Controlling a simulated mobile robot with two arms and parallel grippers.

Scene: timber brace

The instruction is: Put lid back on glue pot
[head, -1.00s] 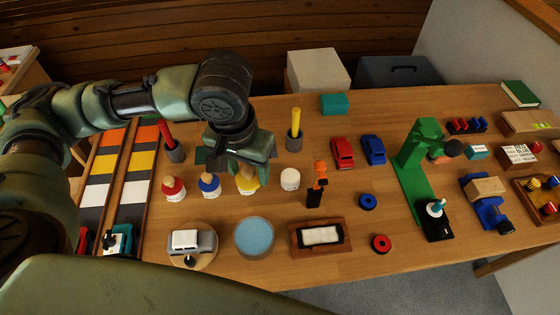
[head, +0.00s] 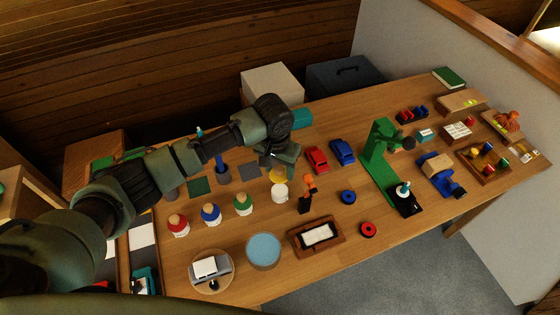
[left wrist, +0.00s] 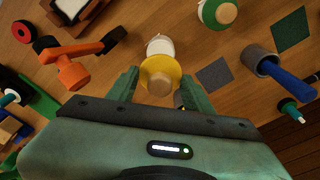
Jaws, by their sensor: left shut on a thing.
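My left gripper (head: 278,163) is shut on the yellow lid (head: 278,175), which has a round wooden knob. In the left wrist view the lid (left wrist: 148,80) sits between the two fingers. The white, open-topped glue pot (head: 280,192) stands upright on the bench under and just in front of the lid. In the left wrist view the lid overlaps the near side of the pot (left wrist: 158,45) and is off its centre. I cannot tell whether lid and pot touch. My right gripper is not in view.
Pots with green (head: 243,203), blue (head: 211,214) and red (head: 178,226) lids stand in a row to the left. An orange-and-black tool (head: 308,192) stands close on the pot's right. A red car (head: 317,160) is behind it. Bare wood lies in front of the pot.

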